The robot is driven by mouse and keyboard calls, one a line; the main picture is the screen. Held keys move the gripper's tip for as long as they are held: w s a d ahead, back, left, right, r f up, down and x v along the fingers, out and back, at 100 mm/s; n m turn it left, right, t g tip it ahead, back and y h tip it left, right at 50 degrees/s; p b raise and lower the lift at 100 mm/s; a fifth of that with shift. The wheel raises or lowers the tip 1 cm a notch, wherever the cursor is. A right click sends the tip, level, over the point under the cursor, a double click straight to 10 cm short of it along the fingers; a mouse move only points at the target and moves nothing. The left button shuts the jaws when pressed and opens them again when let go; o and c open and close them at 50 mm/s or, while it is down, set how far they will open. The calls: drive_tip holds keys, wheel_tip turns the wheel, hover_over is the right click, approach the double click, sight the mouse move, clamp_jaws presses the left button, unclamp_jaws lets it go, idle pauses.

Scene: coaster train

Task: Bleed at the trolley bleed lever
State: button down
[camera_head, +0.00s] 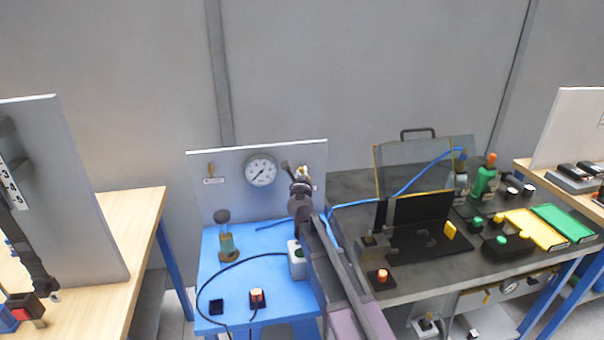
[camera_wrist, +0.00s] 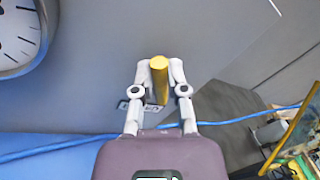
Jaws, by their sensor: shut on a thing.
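The bleed lever, a yellow bar (camera_wrist: 160,80), stands out from the grey back panel (camera_wrist: 100,85) of the blue trolley (camera_head: 215,258). My gripper (camera_wrist: 160,72) is shut on the lever, with a finger on each side of it. In the head view my gripper (camera_head: 300,174) is at the right part of the panel, right of the round gauge (camera_head: 260,171). My arm and gripper hide most of the lever there.
A blue hose (camera_head: 350,204) runs from the trolley to the dark bench (camera_head: 355,184) on the right. A black cable (camera_head: 205,284) curves over the trolley top. A flask-like fitting (camera_head: 226,243) stands at its left. A wooden table (camera_head: 130,215) is further left.

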drive_tip(key=shift+a+f, duration=0.1)
drive_tip(key=shift+f, duration=0.05)
drive_tip(key=shift+s+a+f+n+t+y+b, duration=0.1)
drive_tip(key=shift+a+f+n+t+y+b, duration=0.4)
drive_tip(key=shift+n+b, duration=1.15)
drive_tip(key=shift+s+a+f+n+t+y+b, duration=0.2)
drive_tip(key=shift+f+n+b, duration=0.65)
drive_tip(key=shift+n, duration=1.65)
drive_tip(key=shift+w+a+f+n+t+y+b, duration=0.15)
drive_tip(key=shift+f+n+t+y+b, duration=0.25)
drive_tip(key=shift+n+b, duration=1.3)
drive_tip(key=shift+n+p, duration=0.35)
drive_tip(key=shift+p, duration=0.05)
drive_tip(key=c, duration=0.7)
unclamp_jaws()
drive_tip(key=shift+f, duration=0.1)
drive_tip(key=shift+o, duration=0.2)
drive_tip(key=shift+r+m+p, duration=0.25)
drive_tip(key=shift+m+p, duration=0.05)
drive_tip(key=shift+m, duration=0.1)
